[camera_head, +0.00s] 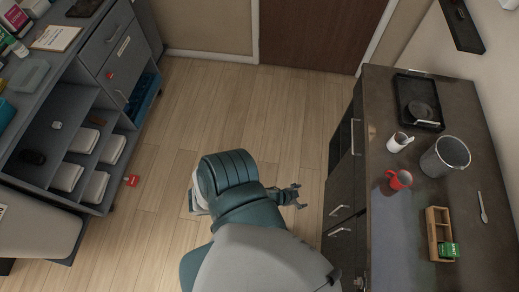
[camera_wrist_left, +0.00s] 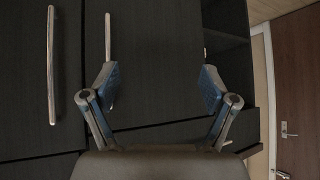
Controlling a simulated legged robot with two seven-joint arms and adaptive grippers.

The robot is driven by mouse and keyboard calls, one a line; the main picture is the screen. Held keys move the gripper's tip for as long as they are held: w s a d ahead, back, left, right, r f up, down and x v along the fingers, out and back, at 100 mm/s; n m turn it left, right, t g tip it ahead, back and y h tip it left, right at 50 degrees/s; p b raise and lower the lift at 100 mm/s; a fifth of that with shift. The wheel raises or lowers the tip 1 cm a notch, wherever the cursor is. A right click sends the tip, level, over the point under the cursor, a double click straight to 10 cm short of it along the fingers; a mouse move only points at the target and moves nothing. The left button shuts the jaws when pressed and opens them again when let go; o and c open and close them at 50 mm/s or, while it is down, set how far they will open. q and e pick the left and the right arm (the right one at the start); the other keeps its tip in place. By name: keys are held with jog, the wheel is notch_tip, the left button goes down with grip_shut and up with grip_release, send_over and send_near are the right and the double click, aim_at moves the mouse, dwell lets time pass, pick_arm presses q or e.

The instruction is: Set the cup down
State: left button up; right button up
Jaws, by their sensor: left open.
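Two cups stand upright on the dark vanity top (camera_head: 384,232) at the right of the head view. The red cup (camera_head: 399,180) is nearer me and the white cup (camera_head: 398,142) is farther back. My left gripper (camera_head: 298,196) is open and empty, out over the floor to the left of the vanity. In the left wrist view my left gripper (camera_wrist_left: 158,90) has its blue-padded fingers spread wide, facing the dark cabinet front (camera_wrist_left: 155,65), with nothing between them. My right gripper does not show in either view.
A grey bucket (camera_head: 445,157), a black tray (camera_head: 420,101), a wooden caddy (camera_head: 433,234) with a green box (camera_head: 448,250), and a spoon (camera_head: 482,207) are on the vanity top. Cabinet handles (camera_head: 352,137) stick out from its front. The wooden floor (camera_head: 220,110) is open between vanity and left shelves.

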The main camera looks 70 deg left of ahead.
pick_arm(q)
jog(key=s+f+g, duration=0.3)
jog(key=s+f, duration=0.5)
jog(key=s, duration=0.3)
jog(key=s+d+f+g, duration=0.1)
jog(key=s+f+g, duration=0.2)
jog(key=s+f, duration=0.5)
jog(key=s, duration=0.2)
jog(key=shift+s+g+y, duration=0.3)
jog(key=shift+s+y, duration=0.1)
jog(key=shift+g, duration=0.9)
jog(key=s, duration=0.2)
jog(key=s+f, duration=0.1)
jog(key=s, duration=0.1)
jog(key=s+d, duration=0.1)
jog(key=s, duration=0.1)
jog(key=shift+s+d+f, duration=0.1)
jog(key=shift+s+f, duration=0.25)
jog(key=shift+s, duration=0.05)
jog(key=c, duration=0.9)
